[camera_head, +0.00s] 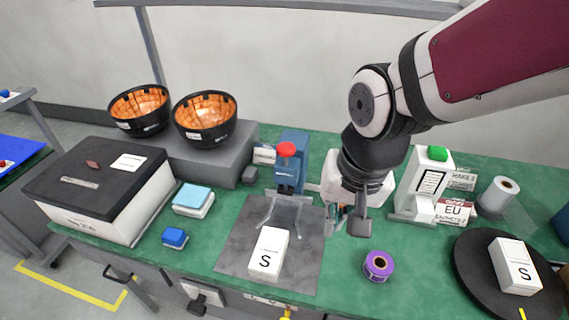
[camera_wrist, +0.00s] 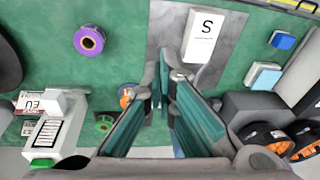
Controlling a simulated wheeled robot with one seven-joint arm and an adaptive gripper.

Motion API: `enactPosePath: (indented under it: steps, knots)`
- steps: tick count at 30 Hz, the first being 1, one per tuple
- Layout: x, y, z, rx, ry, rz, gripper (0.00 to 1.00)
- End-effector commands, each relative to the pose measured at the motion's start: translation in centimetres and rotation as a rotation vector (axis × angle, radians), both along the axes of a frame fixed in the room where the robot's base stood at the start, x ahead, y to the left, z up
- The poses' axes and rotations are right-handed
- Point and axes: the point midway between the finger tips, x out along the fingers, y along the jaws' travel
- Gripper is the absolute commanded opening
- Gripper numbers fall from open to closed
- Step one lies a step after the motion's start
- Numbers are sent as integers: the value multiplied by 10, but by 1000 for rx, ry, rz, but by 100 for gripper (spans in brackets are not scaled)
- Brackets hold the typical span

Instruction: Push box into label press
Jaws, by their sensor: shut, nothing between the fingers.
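A white box (camera_head: 267,253) marked S lies on a grey mat (camera_head: 240,245) near the table's front. Behind it stands a blue press (camera_head: 291,172) with a red knob, with grey splayed guides (camera_head: 287,207) facing the box. My gripper (camera_head: 349,228) is shut and empty, pointing down to the right of the mat. In the wrist view, the gripper (camera_wrist: 168,72) shows its fingertips close together, with the box (camera_wrist: 202,37) ahead of them and apart. The press is mostly hidden behind my fingers there.
A white machine with a green button (camera_head: 437,153) and a purple tape roll (camera_head: 378,265) stand to the right. Another S box (camera_head: 515,262) lies on a black round plate (camera_head: 478,268). Blue blocks (camera_head: 175,238) and a black-lidded case (camera_head: 95,175) are left.

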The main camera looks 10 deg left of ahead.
Motion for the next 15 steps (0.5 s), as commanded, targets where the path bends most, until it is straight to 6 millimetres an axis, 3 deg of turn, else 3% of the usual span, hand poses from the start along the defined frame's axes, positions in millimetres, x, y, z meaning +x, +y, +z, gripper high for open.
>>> enactPosePath:
  steps: [3, 9, 15]
  knots:
    - [-8, 40, -39, -29, 60, 13, 0]
    - [-36, 94, -103, -87, 122, 6, 0]
    - [-70, 129, -141, -106, 141, -62, 0]
